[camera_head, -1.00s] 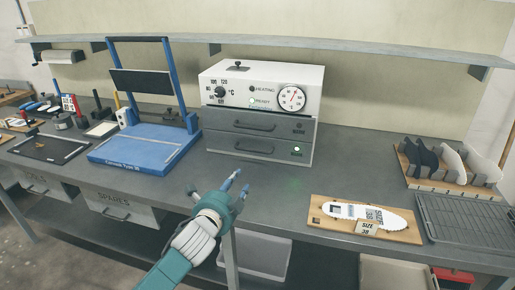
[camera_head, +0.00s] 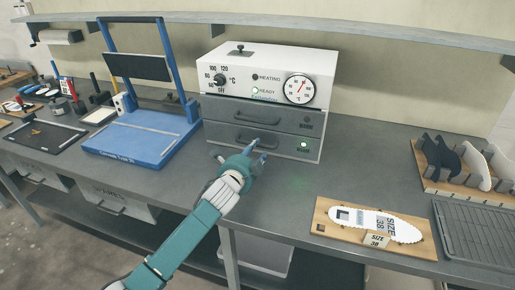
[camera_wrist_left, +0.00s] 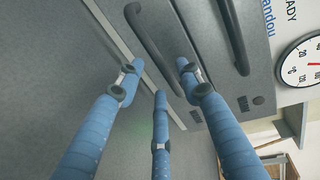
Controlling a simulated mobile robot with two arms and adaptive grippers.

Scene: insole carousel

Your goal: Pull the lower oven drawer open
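The oven (camera_head: 270,72) stands on the bench with two grey drawers, both closed. The lower drawer (camera_head: 284,147) has a green light at its right end. My left gripper (camera_head: 254,152) is just in front of this drawer, with its blue fingers spread and empty. In the left wrist view the lower drawer's handle (camera_wrist_left: 152,42) runs between and beyond the fingertips of the open gripper (camera_wrist_left: 158,74). I cannot tell whether a finger touches it. In the head view the fingers hide part of the handle. My right gripper is not in view.
The upper drawer (camera_head: 259,115) sits directly above. A blue press (camera_head: 140,140) stands to the left. An insole board (camera_head: 370,228), a black rack tray (camera_head: 480,238) and an insole holder (camera_head: 460,180) lie to the right. Bench surface before the oven is free.

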